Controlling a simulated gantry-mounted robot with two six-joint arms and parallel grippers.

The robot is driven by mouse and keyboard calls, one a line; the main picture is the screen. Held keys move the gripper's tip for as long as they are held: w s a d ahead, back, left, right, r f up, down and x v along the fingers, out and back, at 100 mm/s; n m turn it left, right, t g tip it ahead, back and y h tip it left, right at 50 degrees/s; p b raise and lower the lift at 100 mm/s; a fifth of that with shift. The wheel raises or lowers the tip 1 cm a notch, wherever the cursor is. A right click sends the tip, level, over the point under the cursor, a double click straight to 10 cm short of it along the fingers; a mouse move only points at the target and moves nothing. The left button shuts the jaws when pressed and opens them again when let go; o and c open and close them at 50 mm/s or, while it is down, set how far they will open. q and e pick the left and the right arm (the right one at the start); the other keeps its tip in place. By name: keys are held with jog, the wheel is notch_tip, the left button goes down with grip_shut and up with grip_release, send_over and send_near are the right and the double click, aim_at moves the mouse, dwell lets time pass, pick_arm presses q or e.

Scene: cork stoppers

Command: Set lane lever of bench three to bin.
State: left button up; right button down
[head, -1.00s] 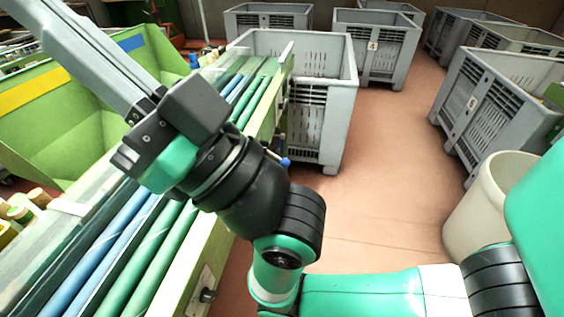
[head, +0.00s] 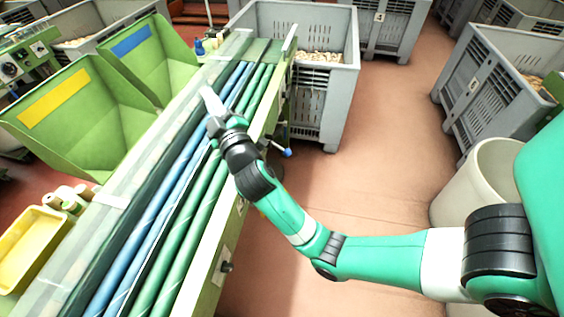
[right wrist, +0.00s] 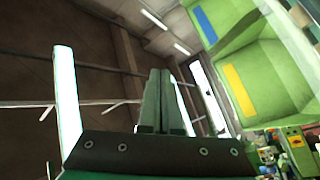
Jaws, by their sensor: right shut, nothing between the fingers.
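A lever with a blue tip (head: 288,152) sticks out from the right side of a green bench (head: 208,288) in the head view. I cannot read which bench or lane it belongs to. My right gripper (head: 211,102) is above the bench's pipes, to the left of and farther back than the lever, not touching it. In the right wrist view its fingers (right wrist: 159,100) are together with nothing between them, and the lever does not show. My left gripper is not in view.
Blue and green pipes (head: 192,220) run along the bench. A grey crate (head: 318,104) of corks stands behind the lever. Green hoppers (head: 70,115) and a yellow tray (head: 30,245) are on the left. A pale barrel (head: 462,205) stands at right. The reddish floor between is clear.

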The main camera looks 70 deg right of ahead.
jog(key=s+d+f+n+g, duration=0.1)
jog(key=d+f, duration=0.1)
jog(key=f, duration=0.3)
jog(key=s+d+f+n+g+h+b, duration=0.1)
jog(key=d+f, duration=0.1)
jog(key=f, duration=0.3)
jog(key=s+d+f+n+g, duration=0.1)
jog(key=s+d+f, duration=0.1)
jog(key=f, duration=0.3)
jog(key=shift+d+n+g+b, duration=0.25)
jog(key=shift+n+g+b, duration=0.05)
jog(key=shift+b, duration=0.1)
jog(key=s+d+f+n+g+b, duration=0.25)
jog(key=s+f+n, duration=0.2)
jog(key=f, duration=0.65)
jog(key=n+g, duration=0.1)
send_near(281, 148)
jog(key=shift+y, duration=0.3)
jog(key=w+a+f, duration=0.1)
jog(key=a+f, duration=0.1)
jog(key=w+a+f, duration=0.1)
jog(key=f, duration=0.1)
jog(key=shift+w, duration=0.35)
